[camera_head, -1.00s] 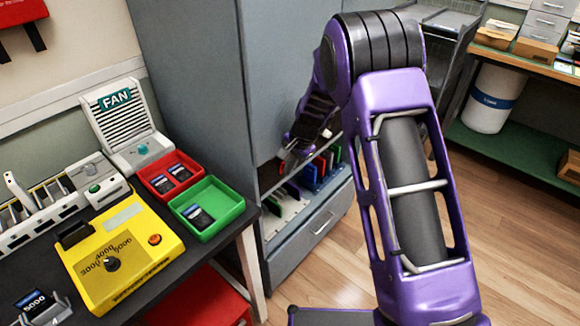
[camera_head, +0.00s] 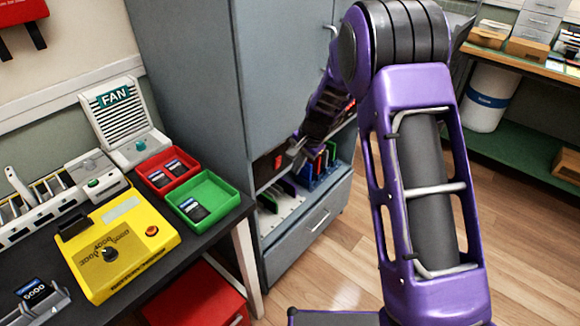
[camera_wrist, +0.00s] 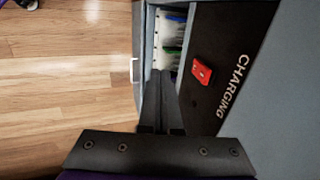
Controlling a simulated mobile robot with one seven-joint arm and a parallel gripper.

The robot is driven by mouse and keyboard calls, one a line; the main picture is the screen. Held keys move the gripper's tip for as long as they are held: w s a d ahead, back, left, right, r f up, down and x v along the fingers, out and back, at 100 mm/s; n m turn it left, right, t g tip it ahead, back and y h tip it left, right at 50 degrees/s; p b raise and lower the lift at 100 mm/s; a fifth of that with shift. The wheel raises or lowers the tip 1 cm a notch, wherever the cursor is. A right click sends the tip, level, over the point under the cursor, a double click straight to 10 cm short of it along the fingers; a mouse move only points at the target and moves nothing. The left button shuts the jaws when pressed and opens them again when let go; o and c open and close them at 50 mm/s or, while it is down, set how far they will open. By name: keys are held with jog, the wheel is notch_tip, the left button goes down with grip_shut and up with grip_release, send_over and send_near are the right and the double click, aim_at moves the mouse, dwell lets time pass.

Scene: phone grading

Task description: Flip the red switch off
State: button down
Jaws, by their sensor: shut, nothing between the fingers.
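The red switch (camera_wrist: 202,72) sits on a dark panel (camera_wrist: 232,65) marked CHARGING in the wrist view. In the head view the red switch (camera_head: 278,161) shows small on the dark strip inside the grey cabinet's opening. My gripper (camera_wrist: 161,76) is shut and empty. Its fingertips are left of the switch in the wrist view, apart from it in the picture. In the head view my gripper (camera_head: 292,151) is just right of the switch, at the opening. I cannot tell which way the switch is tilted.
Coloured phones in a blue rack (camera_head: 321,170) and a white rack (camera_head: 280,205) stand below the switch in the opening. A drawer (camera_head: 310,222) lies beneath. Open wooden floor (camera_head: 330,285) lies in front.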

jog(key=s+d+r, duration=0.2)
jog(key=d+r, duration=0.1)
jog(key=r, duration=0.3)
jog(key=shift+s+d+r+p, duration=0.3)
jog(key=shift+d+r, duration=0.05)
jog(key=shift+r, duration=0.05)
jog(key=shift+w, duration=0.1)
